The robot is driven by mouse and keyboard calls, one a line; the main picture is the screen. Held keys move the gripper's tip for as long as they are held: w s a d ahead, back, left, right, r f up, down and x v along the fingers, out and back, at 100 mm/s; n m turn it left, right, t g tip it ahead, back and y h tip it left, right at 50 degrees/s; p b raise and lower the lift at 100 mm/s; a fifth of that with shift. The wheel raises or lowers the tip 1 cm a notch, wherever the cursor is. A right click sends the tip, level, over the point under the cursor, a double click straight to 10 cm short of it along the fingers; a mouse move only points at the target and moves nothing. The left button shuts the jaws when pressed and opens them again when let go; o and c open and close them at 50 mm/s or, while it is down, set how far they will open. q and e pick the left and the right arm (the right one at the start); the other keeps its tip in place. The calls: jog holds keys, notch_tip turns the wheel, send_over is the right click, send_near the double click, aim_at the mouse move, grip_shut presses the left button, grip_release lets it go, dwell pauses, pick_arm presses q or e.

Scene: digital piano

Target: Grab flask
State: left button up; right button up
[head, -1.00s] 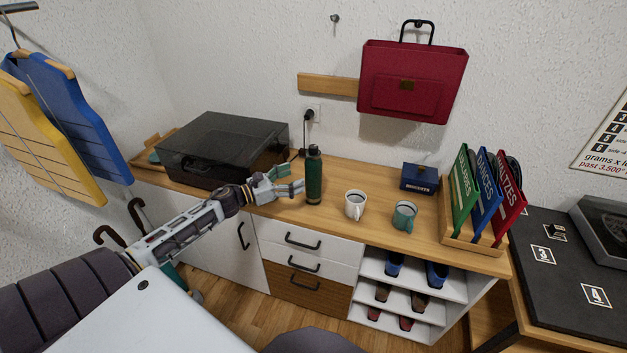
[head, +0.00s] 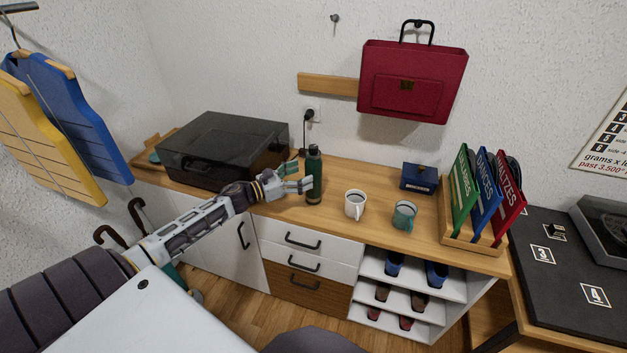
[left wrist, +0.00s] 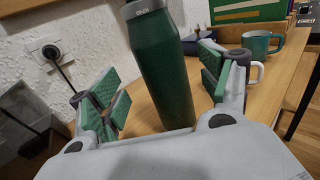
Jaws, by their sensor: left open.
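The dark green flask (head: 313,178) stands upright on the wooden cabinet top, and it also shows in the left wrist view (left wrist: 158,65). My left gripper (head: 302,178) reaches in from the left, right at the flask. In the left wrist view my left gripper (left wrist: 165,95) is open, with green finger pads on both sides of the flask. The flask stands between the fingers, with a gap visible on the left side; on the right I cannot tell whether the pad touches. The flask's top is cut off in that view. My right gripper is not in view.
A white mug (head: 354,205) and a teal mug (head: 404,215) stand right of the flask. A dark-lidded case (head: 225,150) is to its left. A blue box (head: 419,178) and a rack of folders (head: 478,195) stand further right. A plugged socket (head: 311,113) is on the wall behind.

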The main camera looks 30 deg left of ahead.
aim_at(306, 172)
pick_arm(q)
jog(key=shift+w, duration=0.1)
jog(key=shift+p+x, duration=0.3)
jog(key=shift+x, duration=2.25)
jog(key=shift+d, duration=0.15)
jog(key=shift+c, duration=0.4)
jog(key=shift+r, duration=0.1)
jog(key=c, duration=1.5)
